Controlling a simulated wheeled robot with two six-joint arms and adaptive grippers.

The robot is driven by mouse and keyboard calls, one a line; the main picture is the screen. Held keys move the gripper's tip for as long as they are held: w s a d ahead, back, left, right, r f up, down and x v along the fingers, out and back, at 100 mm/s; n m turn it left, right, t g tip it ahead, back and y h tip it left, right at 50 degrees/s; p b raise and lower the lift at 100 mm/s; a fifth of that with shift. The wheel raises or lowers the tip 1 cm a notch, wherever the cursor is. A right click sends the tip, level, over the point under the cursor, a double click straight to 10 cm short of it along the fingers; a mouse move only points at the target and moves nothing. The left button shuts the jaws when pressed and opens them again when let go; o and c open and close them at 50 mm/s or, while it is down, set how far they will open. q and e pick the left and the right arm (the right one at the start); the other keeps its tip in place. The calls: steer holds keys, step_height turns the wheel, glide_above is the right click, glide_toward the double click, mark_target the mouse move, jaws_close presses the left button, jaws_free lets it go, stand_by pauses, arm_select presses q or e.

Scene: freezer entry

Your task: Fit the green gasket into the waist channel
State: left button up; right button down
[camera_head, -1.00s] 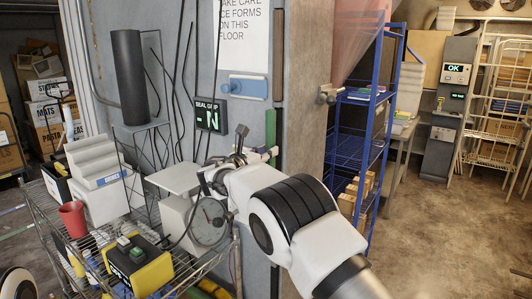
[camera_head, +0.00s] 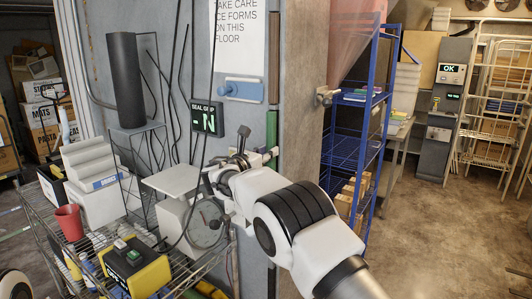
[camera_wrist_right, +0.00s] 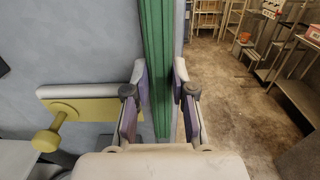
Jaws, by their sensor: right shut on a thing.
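The green gasket (camera_head: 271,130) is a narrow upright strip along the corner of the grey wall in the head view. Below a brown strip (camera_head: 274,60) it runs down to my right gripper (camera_head: 266,156). In the right wrist view the gasket (camera_wrist_right: 157,60) runs upright between the two fingers of my right gripper (camera_wrist_right: 157,100), which is shut on it. How deep the gasket sits in the waist channel cannot be told. The seal gap display (camera_head: 207,119) on the wall shows partly hidden green characters. My left gripper is not in view.
A blue plate with a knob (camera_head: 243,89) is on the wall above. A wire cart (camera_head: 40,215) with a dial scale (camera_head: 206,222), a red cup (camera_head: 69,222) and a yellow box (camera_head: 135,272) stands at lower left. A blue shelf rack (camera_head: 355,150) stands right. Floor at right is clear.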

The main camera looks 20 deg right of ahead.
steer(key=shift+w+d, duration=0.3)
steer(key=shift+d, duration=0.05)
steer(key=shift+d+r+p, duration=0.1)
steer(key=shift+r+p, duration=0.05)
steer(key=shift+p, duration=0.15)
steer(key=c, duration=1.1)
jaws_free()
steer(key=shift+o, duration=1)
steer(key=shift+w, duration=0.1)
steer(key=shift+d, duration=0.15)
steer(key=o, duration=0.6)
steer(key=shift+f, duration=0.2)
